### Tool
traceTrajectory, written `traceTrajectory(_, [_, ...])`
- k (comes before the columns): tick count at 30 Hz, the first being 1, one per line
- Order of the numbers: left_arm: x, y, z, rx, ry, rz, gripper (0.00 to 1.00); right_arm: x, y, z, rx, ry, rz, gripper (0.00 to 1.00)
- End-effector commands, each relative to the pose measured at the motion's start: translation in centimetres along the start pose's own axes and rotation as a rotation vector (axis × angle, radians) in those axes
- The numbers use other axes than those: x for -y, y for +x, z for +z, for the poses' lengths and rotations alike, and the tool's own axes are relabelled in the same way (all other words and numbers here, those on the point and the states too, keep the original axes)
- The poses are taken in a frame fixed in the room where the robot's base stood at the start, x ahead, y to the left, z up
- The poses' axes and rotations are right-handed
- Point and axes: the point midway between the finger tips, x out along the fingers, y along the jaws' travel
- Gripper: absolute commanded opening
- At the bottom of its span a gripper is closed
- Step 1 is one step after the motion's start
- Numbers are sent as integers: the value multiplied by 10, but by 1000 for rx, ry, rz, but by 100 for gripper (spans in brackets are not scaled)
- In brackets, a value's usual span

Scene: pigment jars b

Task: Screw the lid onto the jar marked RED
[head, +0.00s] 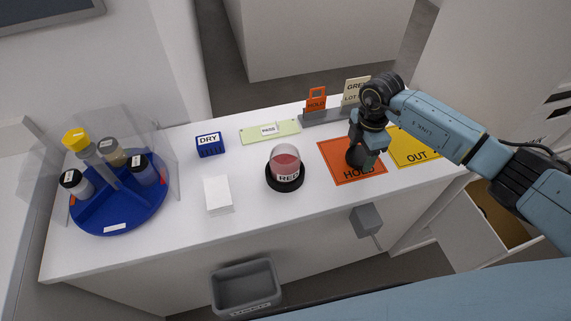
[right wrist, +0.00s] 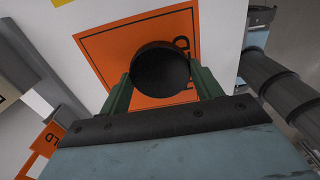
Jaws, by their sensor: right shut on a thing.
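The jar marked RED (head: 285,165) stands upright on the white table, clear-walled with red pigment inside and no lid on top. Its foot sits in a round black holder (head: 286,186). My right gripper (head: 362,159) is over the orange HOLD mat (head: 340,151), to the right of the jar. It is shut on a round black lid (right wrist: 161,68), which sits between the green fingers in the right wrist view. I cannot tell whether the lid touches the mat. My left gripper is not in view.
A blue turntable (head: 110,211) with several capped jars and a clear shield stands at left. A white box (head: 218,194), a blue DRY block (head: 210,146) and a green PASS strip (head: 270,132) lie around the jar. The yellow OUT mat (head: 415,150) is at right. A grey bin (head: 245,285) hangs in front.

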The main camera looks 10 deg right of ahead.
Motion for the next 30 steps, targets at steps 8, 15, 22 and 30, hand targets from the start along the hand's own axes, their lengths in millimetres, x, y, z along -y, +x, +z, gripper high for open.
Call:
traceTrajectory(8, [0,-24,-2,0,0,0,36,0,-27,0,1,0,1,37])
traceTrajectory(15, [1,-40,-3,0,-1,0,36,0,-44,0,0,0,1,37])
traceTrajectory(22, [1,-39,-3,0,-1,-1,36,0,-43,0,0,0,0,37])
traceTrajectory(30, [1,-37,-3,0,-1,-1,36,-2,-48,-4,-1,-132,3,37])
